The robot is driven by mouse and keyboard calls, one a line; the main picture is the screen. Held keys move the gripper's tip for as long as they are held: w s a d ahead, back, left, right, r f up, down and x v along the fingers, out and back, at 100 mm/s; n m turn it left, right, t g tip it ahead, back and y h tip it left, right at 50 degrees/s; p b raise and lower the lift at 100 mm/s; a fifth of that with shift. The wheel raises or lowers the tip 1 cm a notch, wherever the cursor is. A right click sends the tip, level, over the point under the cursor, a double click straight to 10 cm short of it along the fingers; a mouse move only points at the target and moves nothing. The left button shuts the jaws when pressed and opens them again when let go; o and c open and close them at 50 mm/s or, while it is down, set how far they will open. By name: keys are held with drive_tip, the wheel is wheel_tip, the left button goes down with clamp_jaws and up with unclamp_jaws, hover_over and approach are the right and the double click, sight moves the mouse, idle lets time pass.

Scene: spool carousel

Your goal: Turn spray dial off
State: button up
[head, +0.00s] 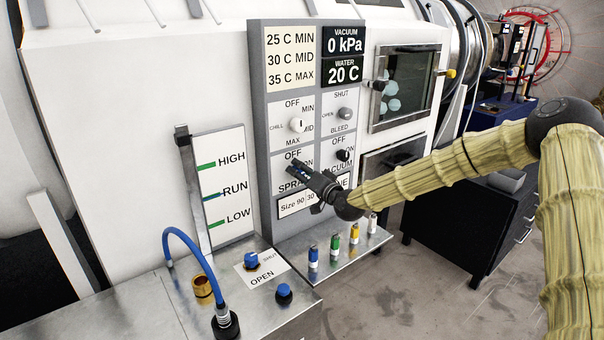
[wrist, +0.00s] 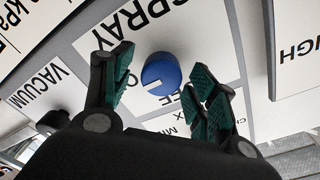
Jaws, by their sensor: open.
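The spray dial (wrist: 160,72) is a round blue knob with a small white mark at its lower edge in the wrist view. It sits on a white label with the word SPRAY, seen turned over. My gripper (wrist: 161,66) is open, its green-padded fingers on either side of the dial with a visible gap on each side. I cannot tell whether the fingers reach down to the panel. In the head view my gripper (head: 298,170) is at the SPRAY label on the control panel (head: 262,150) and hides the dial there.
A black vacuum knob (head: 343,155) is right of my gripper, with the white chill knob (head: 297,125) and grey bleed knob (head: 345,113) above. Several coloured valves stand on the metal shelf (head: 345,262) below. A blue hose (head: 190,240) curves at lower left.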

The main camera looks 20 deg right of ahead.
drive_tip(key=c, duration=1)
drive_tip(key=shift+n+b, duration=0.3)
drive_tip(key=shift+b, duration=0.1)
drive_tip(key=shift+s+a+f+n+y+b, duration=0.1)
drive_tip(key=shift+n+y+b, duration=0.05)
drive_tip(key=shift+n+b, duration=3.9)
drive_tip(key=shift+a+n+y+b, duration=0.1)
drive_tip(key=shift+n+y+b, duration=0.05)
drive_tip(key=shift+n+b, duration=3.85)
drive_tip(key=shift+n+p, duration=0.7)
drive_tip(key=shift+n, duration=0.25)
